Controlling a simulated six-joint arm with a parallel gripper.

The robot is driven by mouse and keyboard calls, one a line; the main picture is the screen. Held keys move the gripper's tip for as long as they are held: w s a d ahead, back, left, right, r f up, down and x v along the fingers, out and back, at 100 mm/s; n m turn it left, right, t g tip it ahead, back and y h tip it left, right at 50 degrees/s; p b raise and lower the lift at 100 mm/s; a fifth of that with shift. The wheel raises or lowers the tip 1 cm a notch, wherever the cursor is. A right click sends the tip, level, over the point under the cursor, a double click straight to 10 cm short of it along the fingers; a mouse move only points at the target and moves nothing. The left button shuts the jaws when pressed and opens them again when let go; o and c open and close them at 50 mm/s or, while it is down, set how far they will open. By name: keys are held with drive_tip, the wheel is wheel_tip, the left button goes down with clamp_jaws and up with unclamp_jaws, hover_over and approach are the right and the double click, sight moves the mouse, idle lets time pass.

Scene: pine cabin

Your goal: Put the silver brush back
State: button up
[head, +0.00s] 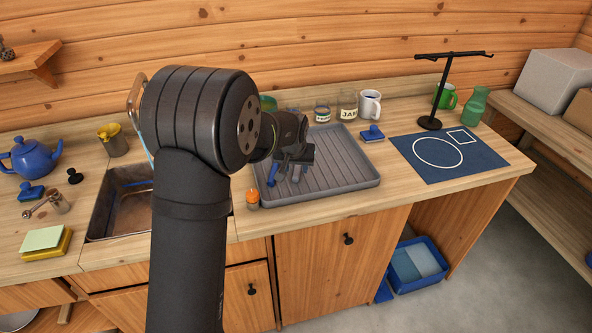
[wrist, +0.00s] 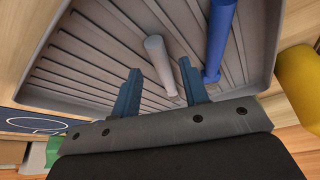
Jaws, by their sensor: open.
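A pale silver-grey handle (wrist: 160,66), likely the silver brush, lies in the grey ribbed tray (wrist: 85,60) in the wrist view. My gripper (wrist: 158,70) is open above the tray, its two blue fingers apart with the silver handle seen between them. I cannot tell whether they touch it. A blue handle (wrist: 217,40) lies just right of the right finger. In the head view my gripper (head: 291,165) is over the left part of the ribbed tray (head: 340,165), and the ends of the handles are partly hidden by it.
A black stand (head: 431,122) rises behind the blue mat (head: 450,158) with white outlines. A blue block (head: 372,134), white mug (head: 370,104) and jars stand behind the tray.

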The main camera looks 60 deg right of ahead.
drive_tip(key=v, duration=0.9)
drive_tip(key=shift+a+r, duration=0.2)
drive_tip(key=shift+r, duration=0.15)
drive_tip(key=shift+f, duration=0.1)
drive_tip(key=x, duration=1.2)
drive_tip(key=shift+s+f, duration=0.1)
drive_tip(key=shift+f, duration=0.15)
wheel_tip(320, 180, up, 2)
drive_tip(key=shift+r, duration=0.6)
